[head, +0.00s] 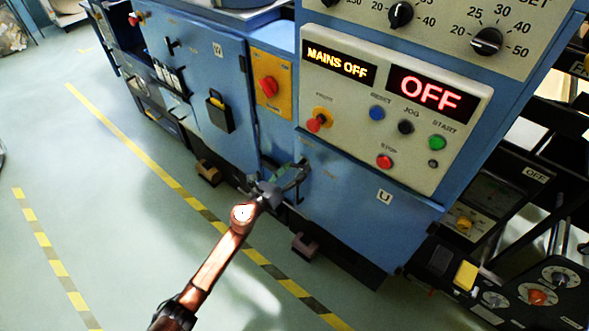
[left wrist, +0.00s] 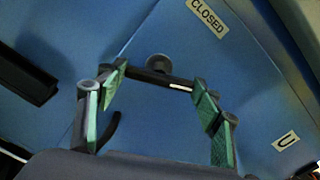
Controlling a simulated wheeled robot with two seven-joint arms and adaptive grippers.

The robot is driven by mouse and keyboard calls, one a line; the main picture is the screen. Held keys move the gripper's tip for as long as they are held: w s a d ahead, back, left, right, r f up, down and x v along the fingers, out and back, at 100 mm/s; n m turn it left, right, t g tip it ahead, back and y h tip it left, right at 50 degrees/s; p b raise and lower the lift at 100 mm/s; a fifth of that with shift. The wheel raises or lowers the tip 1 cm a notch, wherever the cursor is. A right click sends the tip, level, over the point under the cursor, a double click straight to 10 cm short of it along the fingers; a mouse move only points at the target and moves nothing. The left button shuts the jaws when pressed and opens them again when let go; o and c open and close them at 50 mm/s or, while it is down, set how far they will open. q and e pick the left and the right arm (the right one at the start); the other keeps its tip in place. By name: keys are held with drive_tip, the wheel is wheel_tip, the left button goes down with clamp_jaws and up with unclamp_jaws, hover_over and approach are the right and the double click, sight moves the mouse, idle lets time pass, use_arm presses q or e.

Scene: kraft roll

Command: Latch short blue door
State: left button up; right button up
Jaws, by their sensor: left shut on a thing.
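The short blue door (head: 350,215) is the low panel with a "U" label, under the control panel. It appears flush with the cabinet. In the left wrist view, the blue door (left wrist: 255,110) fills the right side. A dark latch handle (left wrist: 165,77) with a round pivot lies on the blue front, under a "CLOSED" label (left wrist: 207,17). My left gripper (head: 290,180) is at the door's left edge. In the left wrist view, its green-padded fingers (left wrist: 158,98) are on both ends of the handle, shut on it. My right gripper is not in view.
The control panel (head: 385,115) above reads "MAINS OFF" and "OFF". A taller blue door (head: 210,85) with a black holder stands to the left. Black equipment (head: 500,230) is at the right. The floor (head: 110,200) with yellow lines is clear at the left.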

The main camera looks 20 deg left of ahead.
use_arm(q)
drive_tip(key=n+p, duration=0.1)
drive_tip(key=n, duration=0.2)
drive_tip(key=n+p, duration=0.2)
drive_tip(key=n, duration=0.2)
drive_tip(key=shift+a+r, duration=0.1)
drive_tip(key=shift+r, duration=0.1)
drive_tip(key=shift+n+p, duration=0.35)
drive_tip(key=shift+n, duration=0.35)
drive_tip(key=shift+a+f+n+p, duration=0.1)
drive_tip(key=shift+n+p, duration=1)
drive_tip(key=shift+n, duration=1.1)
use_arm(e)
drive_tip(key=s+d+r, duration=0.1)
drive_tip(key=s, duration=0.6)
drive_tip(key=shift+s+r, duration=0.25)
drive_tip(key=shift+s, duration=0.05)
use_arm(q)
drive_tip(key=o, duration=1.2)
drive_tip(key=shift+c, duration=0.2)
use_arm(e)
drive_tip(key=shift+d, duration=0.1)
use_arm(q)
drive_tip(key=shift+s+a+f, duration=0.15)
drive_tip(key=shift+s, duration=0.3)
drive_tip(key=v, duration=1.1)
